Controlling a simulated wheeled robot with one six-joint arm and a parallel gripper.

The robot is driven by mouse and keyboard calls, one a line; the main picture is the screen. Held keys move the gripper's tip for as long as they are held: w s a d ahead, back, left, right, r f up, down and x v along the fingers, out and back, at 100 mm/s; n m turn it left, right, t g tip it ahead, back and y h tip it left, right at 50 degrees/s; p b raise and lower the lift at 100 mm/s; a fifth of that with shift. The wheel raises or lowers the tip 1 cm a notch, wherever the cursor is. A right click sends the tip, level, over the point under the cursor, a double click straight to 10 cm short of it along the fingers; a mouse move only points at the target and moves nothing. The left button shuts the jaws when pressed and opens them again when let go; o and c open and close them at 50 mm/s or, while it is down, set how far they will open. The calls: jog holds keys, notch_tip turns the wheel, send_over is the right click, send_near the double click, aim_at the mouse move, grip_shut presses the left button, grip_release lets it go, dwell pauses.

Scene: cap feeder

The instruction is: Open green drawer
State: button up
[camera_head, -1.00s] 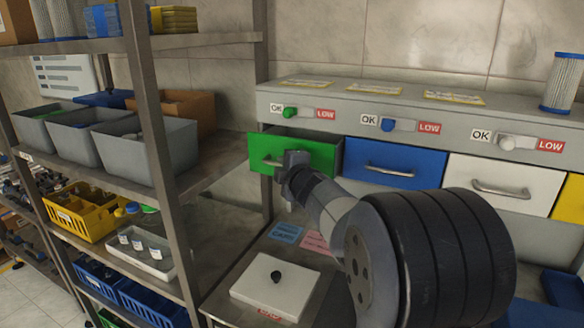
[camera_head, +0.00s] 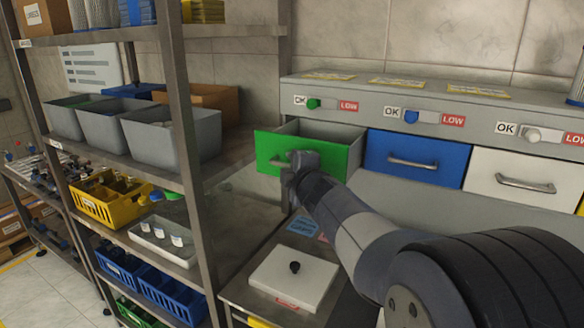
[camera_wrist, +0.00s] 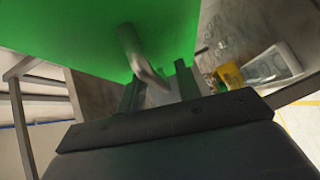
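The green drawer (camera_head: 330,160) is pulled partly out of the cabinet, with its open top and inner back showing in the head view. Its metal handle shows at the left of my gripper in the head view (camera_head: 277,160) and between the fingers in the wrist view (camera_wrist: 146,62). My gripper (camera_head: 292,172) is at the front of the drawer, covering the right part of the handle. In the wrist view its two dark fingers (camera_wrist: 158,90) stand either side of the bar, and I take them as shut on it, though the contact itself is unclear.
A blue drawer (camera_head: 415,160) and a white drawer (camera_head: 525,183) sit shut to the right. A metal shelf post (camera_head: 190,120) and grey bins (camera_head: 170,140) stand to the left. Below is a bench with a white square lid (camera_head: 290,285) with a black knob.

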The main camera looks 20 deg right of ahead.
jog(key=s+r+p, duration=0.1)
jog(key=s+p, duration=0.1)
jog(key=s, duration=0.8)
jog(key=shift+s+r, duration=0.25)
jog(key=shift+s, duration=0.1)
jog(key=w, duration=0.3)
jog(key=w+f+b, duration=0.1)
jog(key=w, duration=0.3)
jog(key=w+b, duration=0.1)
jog(key=w, duration=0.2)
jog(key=shift+w+f, duration=0.3)
jog(key=shift+w, duration=0.05)
jog(key=shift+w+d, duration=0.1)
jog(key=shift+w, duration=0.05)
